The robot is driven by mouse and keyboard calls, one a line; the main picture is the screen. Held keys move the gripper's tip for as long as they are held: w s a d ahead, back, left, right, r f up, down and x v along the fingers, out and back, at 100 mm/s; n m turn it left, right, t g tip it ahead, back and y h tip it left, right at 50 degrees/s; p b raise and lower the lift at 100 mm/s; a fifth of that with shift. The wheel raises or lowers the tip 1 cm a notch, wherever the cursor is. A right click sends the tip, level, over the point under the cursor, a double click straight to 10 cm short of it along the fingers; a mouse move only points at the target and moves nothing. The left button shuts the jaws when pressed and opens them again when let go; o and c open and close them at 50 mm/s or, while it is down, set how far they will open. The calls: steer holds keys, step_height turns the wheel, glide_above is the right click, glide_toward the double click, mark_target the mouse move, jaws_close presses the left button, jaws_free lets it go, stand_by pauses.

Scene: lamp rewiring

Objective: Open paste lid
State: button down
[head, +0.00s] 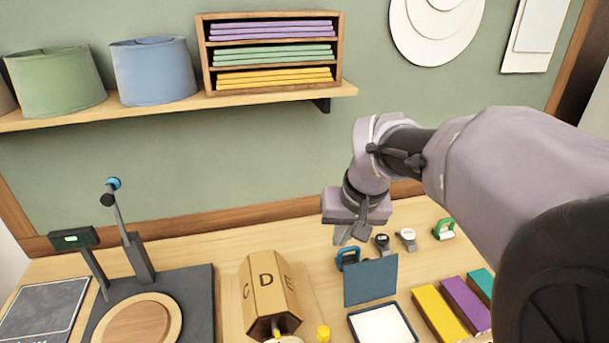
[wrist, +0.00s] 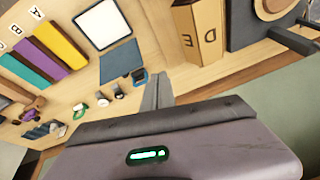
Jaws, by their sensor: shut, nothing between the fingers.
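The paste box (head: 353,322) is a dark blue square tray with white paste inside, at the front of the table in the head view. Its blue lid (head: 371,280) stands raised along the box's back edge, so the white inside is uncovered. In the wrist view the box (wrist: 101,33) and its lid (wrist: 122,63) are toward the top. My gripper (head: 341,239) points down above the table, behind the lid and apart from it. Its fingers (wrist: 158,82) are together and empty.
A lettered wooden drum (head: 270,290) stands left of the box. Yellow (head: 437,314) and purple blocks lie to its right. A blue-handled tool (head: 347,257) and other small tools sit behind the lid. A press with a round plate (head: 140,318) is at left.

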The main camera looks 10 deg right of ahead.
steer(key=n+g+p, duration=0.1)
steer(key=p, duration=0.3)
glide_above(369, 277)
steer(key=w+a, duration=0.4)
steer(key=a, duration=0.1)
step_height(369, 277, down, 3)
steer(key=w+d+f+n+g+p, duration=0.1)
steer(key=w+d+f+p, duration=0.1)
steer(key=w+d+f, duration=0.25)
step_height(369, 277, down, 11)
steer(key=s+d+b, duration=0.1)
steer(key=s+b, duration=0.1)
steer(key=shift+s+h, duration=0.3)
steer(key=shift+s, duration=0.1)
steer(key=shift+r, duration=0.1)
